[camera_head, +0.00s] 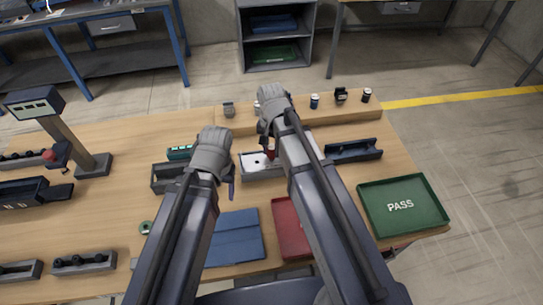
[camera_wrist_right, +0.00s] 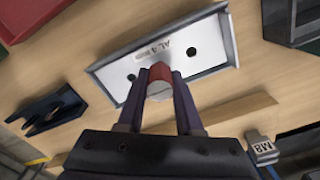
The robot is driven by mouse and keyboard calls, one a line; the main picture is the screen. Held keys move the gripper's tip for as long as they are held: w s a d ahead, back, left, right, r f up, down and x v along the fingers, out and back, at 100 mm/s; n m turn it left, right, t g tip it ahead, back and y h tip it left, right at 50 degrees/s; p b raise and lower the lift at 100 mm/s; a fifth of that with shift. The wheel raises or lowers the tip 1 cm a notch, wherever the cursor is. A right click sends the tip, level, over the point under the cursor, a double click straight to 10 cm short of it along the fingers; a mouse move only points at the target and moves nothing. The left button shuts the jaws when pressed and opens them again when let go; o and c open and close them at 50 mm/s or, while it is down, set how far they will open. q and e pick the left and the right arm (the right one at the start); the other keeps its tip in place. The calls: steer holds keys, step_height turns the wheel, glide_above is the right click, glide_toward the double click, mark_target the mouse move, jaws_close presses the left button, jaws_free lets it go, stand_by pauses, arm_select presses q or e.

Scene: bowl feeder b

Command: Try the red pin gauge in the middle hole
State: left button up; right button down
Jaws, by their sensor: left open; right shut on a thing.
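The red pin gauge (camera_wrist_right: 160,72) is clamped between the fingers of my right gripper (camera_wrist_right: 160,82). A bit of its red shows under the hand in the head view (camera_head: 271,154). It stands over the middle of a white plate in a grey tray (camera_wrist_right: 112,72), marked "AL 4". One hole shows on each side of the pin; the middle hole is hidden behind pin and fingers. I cannot tell whether the pin's tip is above the hole or in it. The tray is also in the head view (camera_head: 250,174). My left gripper (camera_head: 231,183) is open and empty, left of the tray.
A wooden rail with small gauges (camera_head: 315,101) runs behind the tray. A dark holder (camera_head: 354,150) is to the right, a grey bin (camera_head: 165,180) to the left. In front lie a blue mat (camera_head: 236,238), a red tray (camera_head: 291,232) and the green PASS tray (camera_head: 437,222).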

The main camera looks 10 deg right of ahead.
steer(key=shift+r, duration=0.15)
steer(key=shift+r+p, duration=2.4)
steer(key=shift+p, duration=0.1)
steer(key=shift+f, duration=0.25)
steer(key=shift+f+b, duration=1.95)
steer(key=shift+b, duration=0.25)
steer(key=shift+f+b, duration=0.4)
steer(key=shift+r, duration=0.1)
steer(key=shift+r+p, duration=2.45)
steer(key=shift+p, duration=0.15)
